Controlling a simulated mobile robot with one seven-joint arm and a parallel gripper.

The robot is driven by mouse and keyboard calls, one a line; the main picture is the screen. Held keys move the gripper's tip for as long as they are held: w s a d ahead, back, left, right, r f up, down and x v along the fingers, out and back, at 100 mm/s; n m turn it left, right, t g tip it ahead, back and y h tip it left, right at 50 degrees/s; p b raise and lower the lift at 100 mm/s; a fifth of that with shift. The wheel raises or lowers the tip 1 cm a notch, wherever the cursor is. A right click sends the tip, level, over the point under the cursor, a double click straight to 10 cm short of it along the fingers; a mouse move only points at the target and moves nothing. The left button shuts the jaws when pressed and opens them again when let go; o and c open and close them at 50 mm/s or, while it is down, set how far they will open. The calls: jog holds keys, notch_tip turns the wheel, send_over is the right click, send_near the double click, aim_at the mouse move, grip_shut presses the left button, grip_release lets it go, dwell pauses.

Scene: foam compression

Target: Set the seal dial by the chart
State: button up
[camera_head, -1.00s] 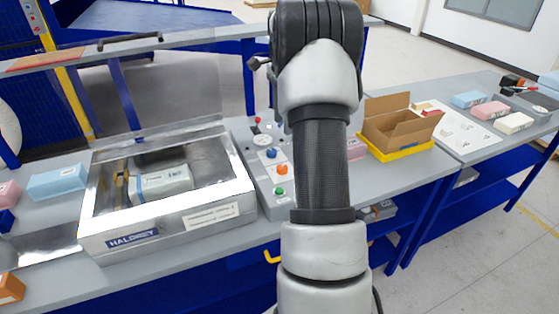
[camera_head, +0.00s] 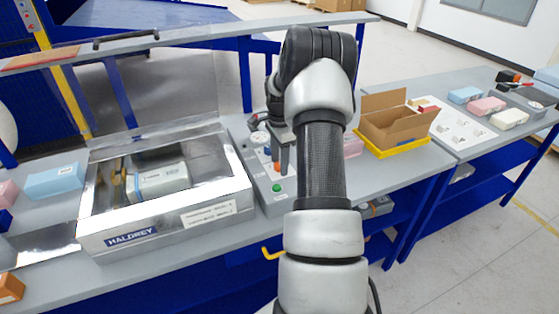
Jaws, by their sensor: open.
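The grey control panel (camera_head: 248,160) stands right of the silver HALDREY machine (camera_head: 170,225). A white round dial (camera_head: 258,138) shows at its back, an orange knob (camera_head: 276,167) lower, and a green button (camera_head: 277,187) at the front. I cannot tell which is the seal dial. My gripper (camera_head: 280,162) points down over the middle of the panel, open, its fingers close to the orange knob; contact is unclear. It and my arm hide the panel's right side and the blue knob. No chart is readable; labels (camera_head: 207,214) on the machine's front are too small.
A foam-like block with a label (camera_head: 160,182) lies inside the machine. Blue (camera_head: 54,181) and pink blocks lie to its left. An open cardboard box (camera_head: 398,125) in a yellow tray (camera_head: 400,150) stands right of my arm. A white sheet (camera_head: 455,135) lies on the right table.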

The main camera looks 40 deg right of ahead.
jog(key=c, duration=1)
jog(key=shift+c, duration=0.2)
jog(key=shift+n, duration=0.5)
jog(key=n+b, duration=0.1)
jog(key=n, duration=0.2)
jog(key=shift+n, duration=0.4)
jog(key=n+b, duration=0.1)
jog(key=n, duration=0.3)
jog(key=shift+w+n, duration=0.1)
jog(key=shift+n, duration=0.2)
jog(key=n, duration=0.8)
jog(key=shift+b, duration=0.35)
jog(key=shift+n, duration=0.4)
